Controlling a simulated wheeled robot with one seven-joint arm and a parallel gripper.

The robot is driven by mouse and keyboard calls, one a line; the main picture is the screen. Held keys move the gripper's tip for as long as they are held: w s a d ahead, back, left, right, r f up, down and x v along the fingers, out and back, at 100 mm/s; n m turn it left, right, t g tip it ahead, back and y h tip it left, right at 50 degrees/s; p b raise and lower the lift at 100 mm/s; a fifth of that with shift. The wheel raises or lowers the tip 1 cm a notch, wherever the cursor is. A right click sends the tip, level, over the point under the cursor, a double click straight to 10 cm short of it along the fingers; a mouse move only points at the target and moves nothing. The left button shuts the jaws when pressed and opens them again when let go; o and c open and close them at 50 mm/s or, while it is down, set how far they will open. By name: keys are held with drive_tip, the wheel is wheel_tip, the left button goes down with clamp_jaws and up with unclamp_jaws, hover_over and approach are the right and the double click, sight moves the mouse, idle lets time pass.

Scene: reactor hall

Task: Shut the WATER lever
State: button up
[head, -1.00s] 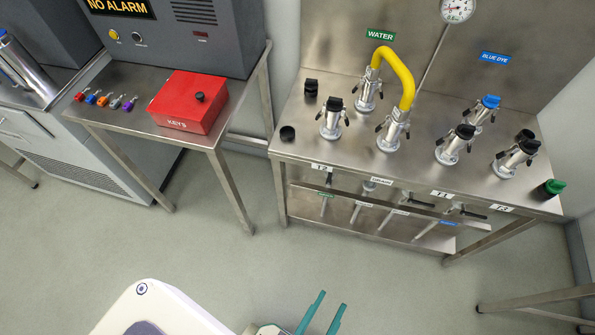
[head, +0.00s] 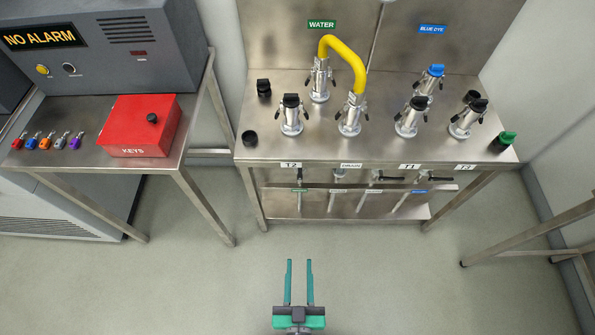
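The steel bench (head: 375,155) has a row of small valve levers under its front edge. The leftmost lever (head: 299,178), below the T2 label, has a small green tag beneath it, too small to read. A green WATER sign (head: 321,25) is on the back panel, above the fitting where a yellow hose (head: 347,48) starts. The hose loops to a second fitting near the DRAIN label. My gripper (head: 299,263) is open and empty, low in the picture over the floor. It is in front of the bench, apart from the levers and roughly in line with the leftmost one.
A side table at left holds a red KEYS box (head: 142,125), several coloured keys and a grey NO ALARM console (head: 110,60). Other levers (head: 420,178) sit to the right under the bench. A metal frame (head: 530,232) stands at right. Floor before the bench is clear.

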drive_tip(key=w+f+t, duration=0.1)
drive_tip(key=w+f, duration=0.6)
drive_tip(key=w, duration=0.5)
approach(300, 171)
drive_tip(key=shift+t, duration=0.4)
drive_tip(key=w, duration=0.2)
drive_tip(key=w+r, duration=0.1)
drive_tip(key=w, duration=0.5)
drive_tip(key=shift+w+r, duration=0.25)
drive_tip(key=shift+r, duration=0.1)
clamp_jaws()
